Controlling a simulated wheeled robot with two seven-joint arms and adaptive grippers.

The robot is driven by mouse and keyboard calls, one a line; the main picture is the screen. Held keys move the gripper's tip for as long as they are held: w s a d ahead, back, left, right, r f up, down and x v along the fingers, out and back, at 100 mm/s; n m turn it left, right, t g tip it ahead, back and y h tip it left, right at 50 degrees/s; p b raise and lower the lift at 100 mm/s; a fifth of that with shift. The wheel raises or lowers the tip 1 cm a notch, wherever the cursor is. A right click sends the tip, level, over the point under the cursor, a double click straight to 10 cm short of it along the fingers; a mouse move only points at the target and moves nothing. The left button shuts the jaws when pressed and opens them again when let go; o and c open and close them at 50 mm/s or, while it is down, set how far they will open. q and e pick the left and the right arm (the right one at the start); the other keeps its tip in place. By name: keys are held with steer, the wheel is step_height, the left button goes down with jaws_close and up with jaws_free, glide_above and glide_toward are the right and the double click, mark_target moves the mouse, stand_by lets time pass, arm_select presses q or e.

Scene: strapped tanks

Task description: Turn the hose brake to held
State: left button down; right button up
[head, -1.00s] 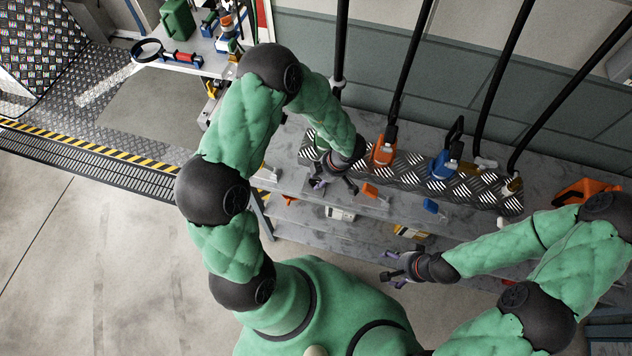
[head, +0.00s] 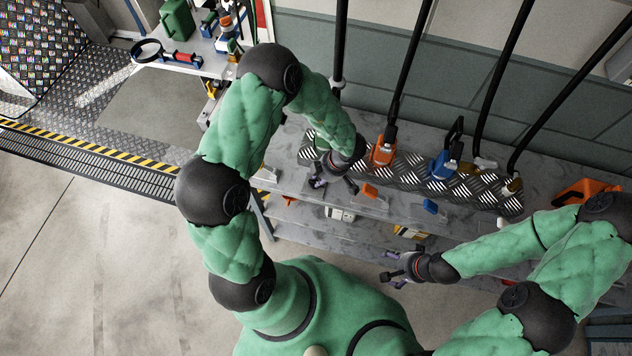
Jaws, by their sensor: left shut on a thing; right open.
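Along the front of the strapped rack, an orange lever piece (head: 369,190) and a blue lever piece (head: 430,206) show, evenly spaced. My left gripper (head: 333,183) is at the rack front, left of the orange piece, shut on a small part there. The gripper hides that part; by its place in the row it looks like the hose brake, but its setting cannot be read. My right gripper (head: 390,270) is open and empty, in front of the shelves and apart from them.
Behind, an orange nozzle (head: 383,152) and a blue nozzle (head: 443,164) stand on the tread-plate strip (head: 412,171), with black hoses rising. An orange tool (head: 583,191) lies at right. A side table (head: 195,50) with a green can (head: 177,20) is at upper left. The floor at left is clear.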

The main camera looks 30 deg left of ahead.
arm_select(q)
steer(key=shift+s+f, duration=0.15)
steer(key=shift+s, duration=0.3)
steer(key=shift+a+n+g+p, duration=0.1)
steer(key=shift+n+g+p, duration=0.5)
steer(key=shift+p, duration=0.6)
steer(key=shift+w+n+p, duration=0.1)
steer(key=shift+n+p, duration=0.55)
steer(key=shift+n, duration=0.15)
steer(key=shift+w+a+n+p, duration=0.1)
steer(key=shift+n+p, duration=0.3)
steer(key=shift+p, duration=0.15)
steer(key=shift+w+n+g+h+p, duration=0.2)
steer(key=shift+n+g+h+p, duration=0.2)
steer(key=shift+n+p, duration=0.6)
